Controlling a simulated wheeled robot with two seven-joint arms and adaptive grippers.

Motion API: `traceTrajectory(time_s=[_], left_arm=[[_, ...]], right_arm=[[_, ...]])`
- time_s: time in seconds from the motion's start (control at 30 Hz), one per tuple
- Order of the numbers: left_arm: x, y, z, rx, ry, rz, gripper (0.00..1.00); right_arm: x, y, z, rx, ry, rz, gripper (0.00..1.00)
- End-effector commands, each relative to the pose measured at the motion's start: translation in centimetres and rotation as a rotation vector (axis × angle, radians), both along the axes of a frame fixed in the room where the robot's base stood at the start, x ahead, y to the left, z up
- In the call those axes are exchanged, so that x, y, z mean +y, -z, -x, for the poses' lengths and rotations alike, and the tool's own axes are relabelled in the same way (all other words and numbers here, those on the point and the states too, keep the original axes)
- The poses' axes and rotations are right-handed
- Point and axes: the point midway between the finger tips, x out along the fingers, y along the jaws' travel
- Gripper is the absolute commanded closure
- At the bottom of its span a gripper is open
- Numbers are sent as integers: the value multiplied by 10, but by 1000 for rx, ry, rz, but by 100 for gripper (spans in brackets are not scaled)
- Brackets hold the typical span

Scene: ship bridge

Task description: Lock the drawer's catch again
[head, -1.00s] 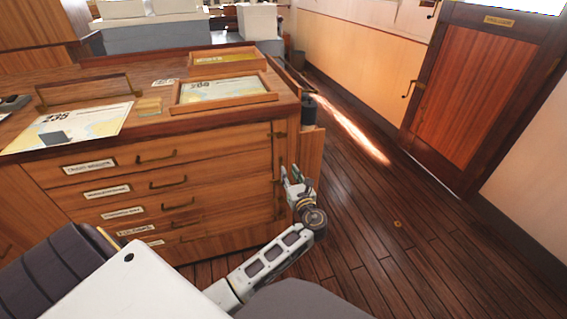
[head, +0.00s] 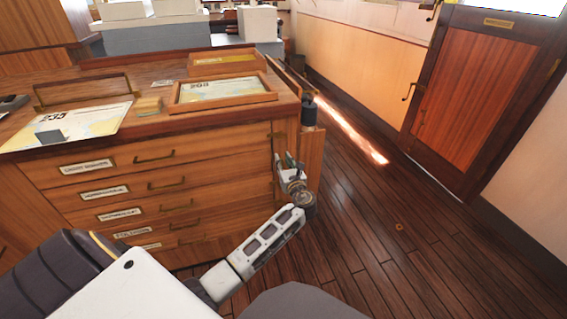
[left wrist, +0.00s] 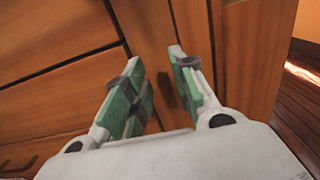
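The wooden chart cabinet (head: 220,150) has several labelled drawers with brass handles, and all look closed. Small brass fittings (head: 278,135) sit at the right edge of its front. My left gripper (head: 285,160) is at this right edge, its fingers toward the cabinet. In the left wrist view its two green-padded fingers (left wrist: 157,62) are apart with a gap between them. A small dark upright piece (left wrist: 166,90), perhaps the catch, shows in that gap on the wood strip. I cannot tell whether it is locked or touched. My right gripper is not in view.
A dark cylinder (head: 309,111) stands at the cabinet's right side. The plank floor (head: 380,230) to the right is clear up to the door (head: 459,98).

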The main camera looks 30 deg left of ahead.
Motion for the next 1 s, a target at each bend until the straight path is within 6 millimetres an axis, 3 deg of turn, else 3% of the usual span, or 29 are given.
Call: traceTrajectory(time_s=[0.07, 0.3, 0.77, 1.0], left_arm=[[0, 0, 0, 0, 0, 0, 74], [0, 0, 0, 0, 0, 0, 100], [-1, 0, 0, 5, 0, -4, 100], [-1, -1, 0, 19, 0, -16, 100]], right_arm=[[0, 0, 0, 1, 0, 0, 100], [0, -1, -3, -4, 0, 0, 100], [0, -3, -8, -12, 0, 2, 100], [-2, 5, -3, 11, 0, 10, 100]])
